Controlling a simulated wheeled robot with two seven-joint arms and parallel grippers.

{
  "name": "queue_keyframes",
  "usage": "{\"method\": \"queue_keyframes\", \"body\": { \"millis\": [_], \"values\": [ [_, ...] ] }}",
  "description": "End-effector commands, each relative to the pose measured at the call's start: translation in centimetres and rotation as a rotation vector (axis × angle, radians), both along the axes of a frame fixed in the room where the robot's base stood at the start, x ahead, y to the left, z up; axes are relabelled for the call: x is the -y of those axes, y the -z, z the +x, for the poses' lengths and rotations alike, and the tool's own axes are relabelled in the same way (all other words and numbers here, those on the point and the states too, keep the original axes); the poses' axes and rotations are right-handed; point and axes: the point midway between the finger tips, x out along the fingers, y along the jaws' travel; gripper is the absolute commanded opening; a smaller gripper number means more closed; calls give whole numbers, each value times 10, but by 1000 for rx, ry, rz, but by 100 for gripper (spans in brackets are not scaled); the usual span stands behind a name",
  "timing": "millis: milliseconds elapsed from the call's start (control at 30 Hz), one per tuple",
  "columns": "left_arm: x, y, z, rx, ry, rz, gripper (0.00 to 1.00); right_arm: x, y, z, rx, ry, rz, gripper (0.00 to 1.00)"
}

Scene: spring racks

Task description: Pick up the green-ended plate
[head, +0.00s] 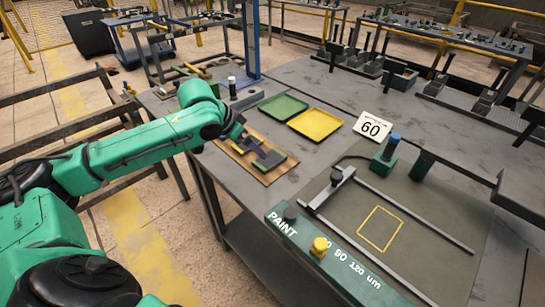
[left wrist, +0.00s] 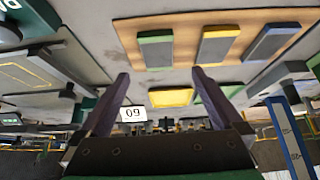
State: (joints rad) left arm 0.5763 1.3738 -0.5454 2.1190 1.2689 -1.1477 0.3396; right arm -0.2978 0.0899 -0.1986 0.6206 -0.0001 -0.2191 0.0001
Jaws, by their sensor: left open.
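In the left wrist view, the green-ended plate (left wrist: 155,52) is a grey bar with green edges, the leftmost of three plates on a wooden board (left wrist: 185,27). My left gripper (left wrist: 159,74) is open and empty there, its two purple fingers pointing toward the board, with the green-ended plate lined up between the fingertips. The gap to it cannot be told.
A yellow-ended plate (left wrist: 217,46) and a blue-ended plate (left wrist: 270,42) lie beside it. A paint fixture (head: 330,257) fills the right of the table.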

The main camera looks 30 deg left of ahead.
Motion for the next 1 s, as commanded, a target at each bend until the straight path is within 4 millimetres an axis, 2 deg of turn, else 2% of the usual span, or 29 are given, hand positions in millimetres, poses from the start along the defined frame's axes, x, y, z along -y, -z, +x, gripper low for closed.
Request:
{"method": "queue_keyframes", "body": {
  "millis": [33, 133, 267, 400, 500, 733, 867, 900, 1000],
  "values": [
    [4, 10, 7, -1, 1, -7, 100, -2, -2, -10, -15, 1, 3, 50],
    [7, 27, 17, -1, -1, -4, 100, -8, -2, -18, -29, 3, 10, 50],
    [11, 39, 25, 0, 0, -2, 100, -13, -4, -12, -19, 3, 18, 50],
    [21, 61, 38, -1, 2, -2, 100, -13, -12, 1, 1, 3, 18, 50],
    [22, 75, 46, 0, 1, 0, 100, -12, -12, 2, 3, 2, 17, 50],
    [22, 78, 48, 2, 1, 1, 100, -8, -11, 1, 2, 1, 12, 50],
    [22, 78, 47, 1, 1, 2, 50, -7, -11, 0, 0, 0, 9, 50],
    [22, 78, 47, 1, 1, 2, 35, -6, -11, -1, -2, 0, 9, 50],
    [22, 78, 47, 1, 1, 2, 0, -6, -11, -2, -4, 1, 8, 50]
  ]
}}
